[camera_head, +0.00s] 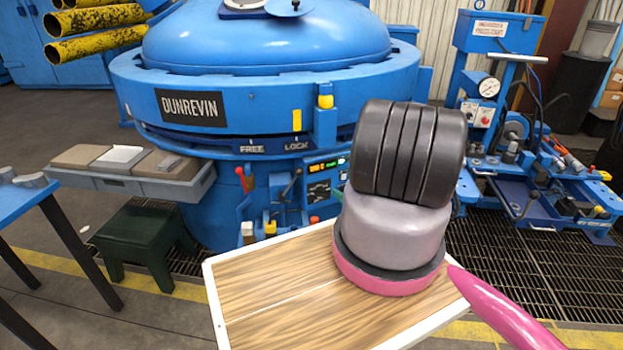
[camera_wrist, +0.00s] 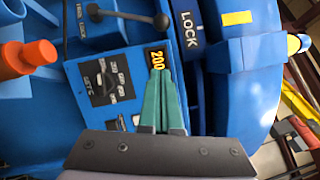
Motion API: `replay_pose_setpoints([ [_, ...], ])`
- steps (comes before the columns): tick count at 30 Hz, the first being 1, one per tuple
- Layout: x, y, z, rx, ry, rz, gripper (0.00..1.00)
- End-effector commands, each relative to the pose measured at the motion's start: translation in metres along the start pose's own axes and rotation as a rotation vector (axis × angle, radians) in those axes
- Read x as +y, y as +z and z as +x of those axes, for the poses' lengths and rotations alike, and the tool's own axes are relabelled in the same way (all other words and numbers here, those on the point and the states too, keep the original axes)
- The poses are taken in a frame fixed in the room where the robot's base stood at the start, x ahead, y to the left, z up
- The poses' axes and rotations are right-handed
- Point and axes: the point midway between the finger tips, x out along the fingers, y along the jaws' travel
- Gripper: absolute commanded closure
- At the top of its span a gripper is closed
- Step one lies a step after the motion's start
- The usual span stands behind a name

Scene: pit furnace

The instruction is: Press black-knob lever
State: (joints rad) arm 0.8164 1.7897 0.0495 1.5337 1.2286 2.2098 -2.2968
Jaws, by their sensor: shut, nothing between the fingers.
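The black-knob lever (camera_head: 291,184) stands on the front of the blue furnace, just left of the display panel in the head view. In the wrist view its dark rod and round black knob (camera_wrist: 161,21) lie across the top, above the control panel. My gripper (camera_wrist: 163,74) shows teal fingers closed together, with nothing between them. Its tips appear over the panel near the yellow "200" display (camera_wrist: 155,59), below the knob in the picture and apart from it.
An orange-red knob (camera_wrist: 28,58) is at the left in the wrist view. In the head view, a red-handled lever (camera_head: 243,178) and white, yellow (camera_head: 270,228) and red knobs stand close around. A grey tray (camera_head: 130,181) juts out left, above a green stool (camera_head: 148,236).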

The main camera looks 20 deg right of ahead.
Motion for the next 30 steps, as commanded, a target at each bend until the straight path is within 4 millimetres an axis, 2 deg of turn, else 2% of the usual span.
replay_pose_setpoints([
  [5, 0.000, 0.001, 0.015, -0.005, 0.001, -0.001, 1.00],
  [18, 0.000, 0.002, 0.105, -0.007, 0.000, -0.002, 1.00],
  [24, 0.000, 0.022, 0.122, -0.004, 0.000, 0.000, 1.00],
  [30, -0.001, 0.029, 0.128, -0.002, 0.000, -0.001, 1.00],
])
